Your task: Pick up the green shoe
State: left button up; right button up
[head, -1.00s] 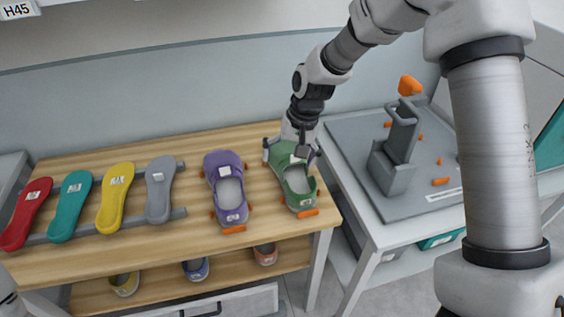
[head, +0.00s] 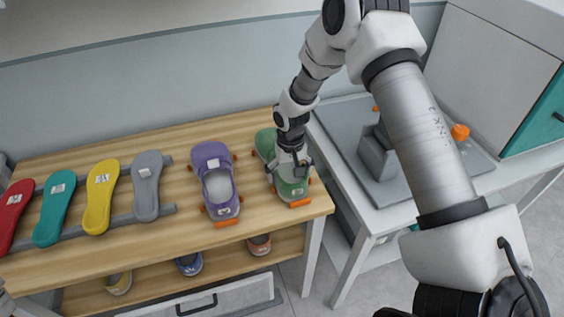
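The green shoe (head: 266,143) stands at the right end of the wooden table, toe toward the back, with orange pegs around its front part. My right gripper (head: 289,172) is down over the middle of the shoe and hides much of its opening. Its fingers look spread, one to each side; whether they touch the shoe cannot be told. The shoe rests on its place on the table. Only a sliver of my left arm shows at the lower left edge; its gripper is out of view.
A purple shoe (head: 210,157) stands just left of the green one. Red, teal, yellow and grey insoles (head: 145,190) lie on a rack further left. A grey fixture (head: 378,160) stands on the right-hand table, partly behind my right arm. Several shoes sit on the lower shelf.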

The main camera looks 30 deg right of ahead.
jog(key=c, duration=1.3)
jog(key=shift+r, duration=0.1)
